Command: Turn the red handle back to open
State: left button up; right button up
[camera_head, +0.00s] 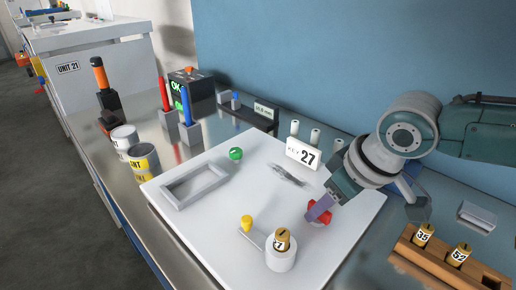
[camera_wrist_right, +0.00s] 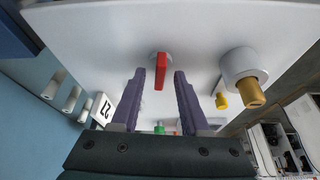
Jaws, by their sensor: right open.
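The red handle (camera_head: 323,218) is on the white board near its right side, partly hidden by my right gripper in the head view. In the right wrist view the red handle (camera_wrist_right: 161,68) is a slim red bar on a pale round base. My right gripper (camera_head: 313,214) reaches down to the handle from the upper right. Its two purple fingers (camera_wrist_right: 159,75) are apart, with the bar between their tips and a gap on each side. I cannot tell that either finger touches it. My left gripper is not in view.
The white board (camera_head: 217,222) also bears a yellow-knobbed lever (camera_head: 246,222), a white cylinder with a brass tag piece (camera_head: 281,258), a green knob (camera_head: 236,153) and a "27" sign (camera_head: 303,154). A wooden rack (camera_head: 430,262) stands at right; cans (camera_head: 143,159) stand at left.

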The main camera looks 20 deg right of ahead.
grip_shut()
dwell(0.4)
